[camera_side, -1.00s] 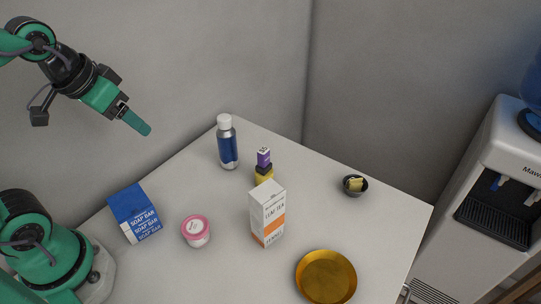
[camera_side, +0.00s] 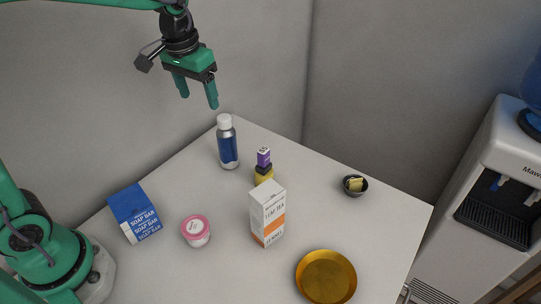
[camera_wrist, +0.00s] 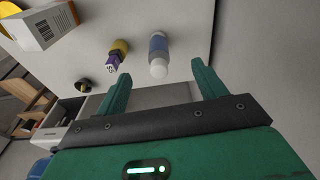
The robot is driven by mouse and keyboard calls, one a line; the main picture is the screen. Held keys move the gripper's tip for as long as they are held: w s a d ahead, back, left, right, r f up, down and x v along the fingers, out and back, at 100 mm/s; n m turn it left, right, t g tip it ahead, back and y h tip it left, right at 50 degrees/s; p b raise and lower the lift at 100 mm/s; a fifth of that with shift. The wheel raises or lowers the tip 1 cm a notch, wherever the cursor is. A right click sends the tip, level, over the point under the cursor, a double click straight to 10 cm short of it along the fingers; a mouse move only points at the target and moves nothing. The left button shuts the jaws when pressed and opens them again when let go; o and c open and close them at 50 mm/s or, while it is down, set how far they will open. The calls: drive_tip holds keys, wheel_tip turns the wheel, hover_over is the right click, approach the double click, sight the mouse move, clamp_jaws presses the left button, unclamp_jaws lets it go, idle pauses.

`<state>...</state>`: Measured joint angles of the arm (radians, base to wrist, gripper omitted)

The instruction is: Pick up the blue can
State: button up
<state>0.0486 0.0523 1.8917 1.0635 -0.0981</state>
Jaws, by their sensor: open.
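The blue can (camera_side: 228,146) stands upright near the back corner of the white table, with a white cap and silver bands above and below its blue middle. My gripper (camera_side: 198,100) is open and empty, pointing down, above and a little left of the can's cap in the side view. In the wrist view the can (camera_wrist: 158,54) shows cap toward me, beyond and between the open fingertips of my gripper (camera_wrist: 158,72). The fingers do not appear to touch it.
A yellow item with a purple block on top (camera_side: 264,165) stands close right of the can. A tea box (camera_side: 267,216), pink-lidded tub (camera_side: 196,230), blue soap box (camera_side: 135,214), gold plate (camera_side: 326,277) and small dark bowl (camera_side: 355,186) are spread over the table (camera_side: 335,222).

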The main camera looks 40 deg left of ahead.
drive_tip(key=g, duration=0.2)
hover_over(226, 127)
drive_tip(key=w+a, duration=0.1)
drive_tip(key=f, duration=0.5)
drive_tip(key=shift+w+a+f, duration=0.15)
drive_tip(key=shift+w+f, duration=0.05)
drive_tip(key=shift+f, duration=1.35)
drive_tip(key=shift+f, duration=2.6)
clamp_jaws()
drive_tip(key=shift+r, duration=0.2)
